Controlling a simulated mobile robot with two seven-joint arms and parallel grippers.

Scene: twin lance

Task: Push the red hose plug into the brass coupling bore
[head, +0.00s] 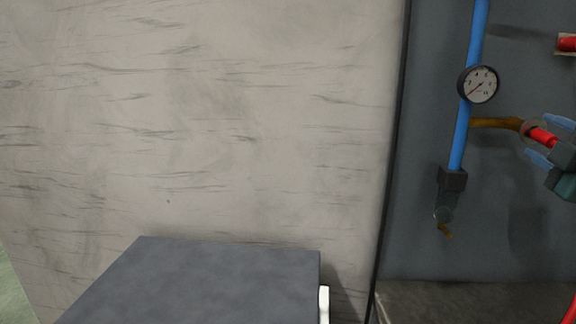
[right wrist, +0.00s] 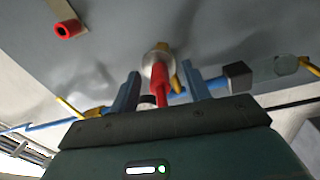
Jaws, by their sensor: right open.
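The red hose plug (head: 543,137) sits at the mouth of the brass coupling (head: 497,122), in line with it. In the right wrist view the plug (right wrist: 159,84) meets the pale round rim of the coupling (right wrist: 157,57); how deep it sits in the bore I cannot tell. My right gripper (head: 550,141) is open, its two blue fingers on either side of the plug. In the right wrist view the gripper (right wrist: 164,88) shows gaps between the fingers and the plug. My left gripper is not in view.
A blue pipe (head: 474,40) with a round gauge (head: 478,84) runs down the dark panel, left of the coupling, to a dark block (head: 452,179). A red fitting (head: 567,44) is at upper right. A grey box (head: 200,285) stands at lower left before a pale wall.

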